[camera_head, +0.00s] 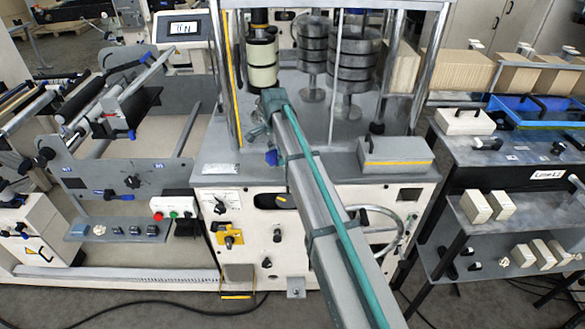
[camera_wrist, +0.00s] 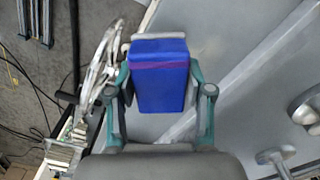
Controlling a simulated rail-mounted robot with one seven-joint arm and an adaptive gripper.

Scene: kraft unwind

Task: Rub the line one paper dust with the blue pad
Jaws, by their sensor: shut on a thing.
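My gripper (camera_wrist: 160,90) is shut on the blue pad (camera_wrist: 160,85); its teal fingers clasp the pad's two sides. The pad is a blue block with a purple stripe and a grey end. In the wrist view it hangs over a grey metal deck (camera_wrist: 240,55); I cannot tell whether it touches. In the head view my arm reaches to the machine, and a small blue patch (camera_head: 271,157), probably the pad, shows beside it above the deck's front edge. I cannot make out paper dust; a pale diagonal band (camera_wrist: 250,72) crosses the deck in the wrist view.
Upright posts and a roller stack (camera_head: 262,60) stand behind my arm. A grey block with a yellow stripe (camera_head: 396,160) lies on the deck's right. A handwheel (camera_head: 378,232) sits on the machine front. The right bench has a blue tray (camera_head: 540,112) and a line label (camera_head: 548,174).

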